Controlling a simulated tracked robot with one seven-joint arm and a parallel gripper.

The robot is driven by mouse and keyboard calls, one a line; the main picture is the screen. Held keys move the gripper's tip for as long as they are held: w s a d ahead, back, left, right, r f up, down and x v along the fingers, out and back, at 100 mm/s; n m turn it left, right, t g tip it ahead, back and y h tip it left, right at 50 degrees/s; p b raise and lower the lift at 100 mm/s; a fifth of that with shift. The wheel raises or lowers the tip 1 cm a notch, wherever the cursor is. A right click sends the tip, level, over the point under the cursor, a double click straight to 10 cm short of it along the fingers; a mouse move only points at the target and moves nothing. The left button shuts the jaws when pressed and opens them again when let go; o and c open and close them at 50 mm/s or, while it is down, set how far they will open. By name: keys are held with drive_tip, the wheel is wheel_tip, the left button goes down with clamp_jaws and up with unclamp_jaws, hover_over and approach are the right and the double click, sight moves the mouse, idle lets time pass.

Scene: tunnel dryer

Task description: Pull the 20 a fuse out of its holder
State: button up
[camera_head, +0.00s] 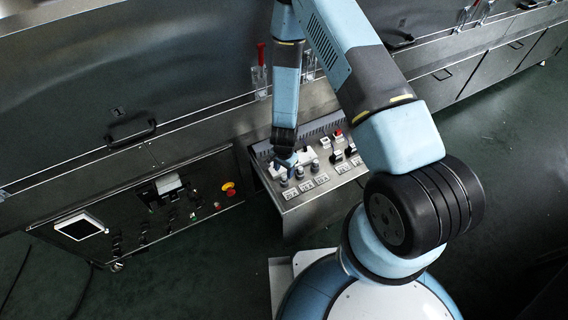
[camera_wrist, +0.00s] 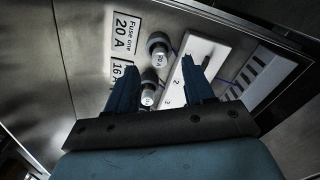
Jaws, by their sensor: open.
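In the wrist view, the 20 A fuse (camera_wrist: 158,57) is a grey cylindrical cap seated on the metal panel, beside a label (camera_wrist: 125,36) reading "Fuse one 20 A". Another similar fuse (camera_wrist: 149,94) sits nearer the gripper base, beside the partly hidden 16 A label (camera_wrist: 121,70). My gripper (camera_wrist: 160,68) is open. Its two dark blue fingers stand on either side of the nearer fuse, and the 20 A fuse lies around and just beyond the fingertip line. I cannot tell whether anything touches. In the head view, my gripper (camera_head: 287,163) is over the sloped panel's left part.
A white numbered strip (camera_wrist: 212,48) lies right of the fuses, behind the right finger. The sloped console (camera_head: 318,192) also carries several labels, switches and a red button (camera_head: 338,133). A red-and-yellow stop button (camera_head: 229,188) and a screen (camera_head: 79,227) are on the cabinet left.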

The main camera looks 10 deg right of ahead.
sight(284, 175)
drive_tip(key=shift+f, duration=2.4)
drive_tip(key=shift+c, duration=0.2)
clamp_jaws()
